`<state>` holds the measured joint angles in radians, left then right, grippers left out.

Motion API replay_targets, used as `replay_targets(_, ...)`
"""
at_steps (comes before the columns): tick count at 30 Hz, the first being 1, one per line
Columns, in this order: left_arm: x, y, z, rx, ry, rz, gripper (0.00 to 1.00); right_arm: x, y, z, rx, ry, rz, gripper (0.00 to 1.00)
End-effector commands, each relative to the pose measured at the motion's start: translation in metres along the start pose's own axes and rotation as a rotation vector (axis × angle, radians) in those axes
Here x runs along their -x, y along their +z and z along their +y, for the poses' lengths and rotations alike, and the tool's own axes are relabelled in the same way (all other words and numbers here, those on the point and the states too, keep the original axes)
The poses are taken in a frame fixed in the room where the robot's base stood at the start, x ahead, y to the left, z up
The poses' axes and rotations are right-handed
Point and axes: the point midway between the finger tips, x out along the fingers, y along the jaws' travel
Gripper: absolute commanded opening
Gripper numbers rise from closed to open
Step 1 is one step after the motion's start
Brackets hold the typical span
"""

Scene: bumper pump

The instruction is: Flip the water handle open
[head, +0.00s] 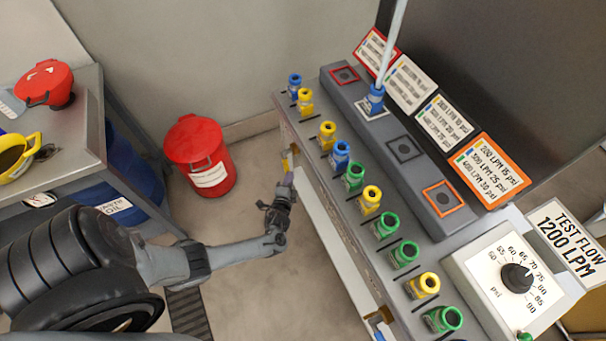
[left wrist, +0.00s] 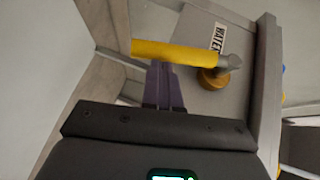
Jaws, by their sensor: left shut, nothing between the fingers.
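The yellow water handle (left wrist: 175,52) shows in the left wrist view, lying across the picture from a grey joint with a round yellow part below it, beside a white label (left wrist: 217,38) that reads "WATER". In the head view it is a small yellow spot (head: 286,162) on the near side of the pump bench. My left gripper (left wrist: 163,72) is shut and empty. Its purple fingertips are right beside the handle's lower edge; I cannot tell whether they touch. In the head view the left gripper (head: 287,181) is at the bench's far left end. My right gripper is not in view.
The bench top (head: 320,170) carries a row of blue, yellow and green sockets, a pressure dial (head: 517,277) and label cards. A red bin (head: 200,155) stands on the floor behind my left arm. A table (head: 70,150) is at the left. Floor between is clear.

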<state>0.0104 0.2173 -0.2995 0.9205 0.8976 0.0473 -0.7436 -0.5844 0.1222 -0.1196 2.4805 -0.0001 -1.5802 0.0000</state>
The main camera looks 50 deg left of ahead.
Motion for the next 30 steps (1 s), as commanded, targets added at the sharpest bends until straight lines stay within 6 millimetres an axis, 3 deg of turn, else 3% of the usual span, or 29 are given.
replay_targets(1, -0.005, 0.003, 0.011, -0.018, -0.028, -0.001, 0.0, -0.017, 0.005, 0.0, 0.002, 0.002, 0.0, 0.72)
replay_targets(3, -0.009, 0.005, 0.012, -0.045, -0.07, -0.001, 0.0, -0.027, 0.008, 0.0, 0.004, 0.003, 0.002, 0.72)
replay_targets(12, -0.02, 0.012, 0.012, -0.131, -0.198, 0.0, 0.0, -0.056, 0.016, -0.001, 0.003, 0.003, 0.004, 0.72)
replay_targets(30, -0.023, 0.015, 0.008, -0.161, -0.241, -0.001, 0.0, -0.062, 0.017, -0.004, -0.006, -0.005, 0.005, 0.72)
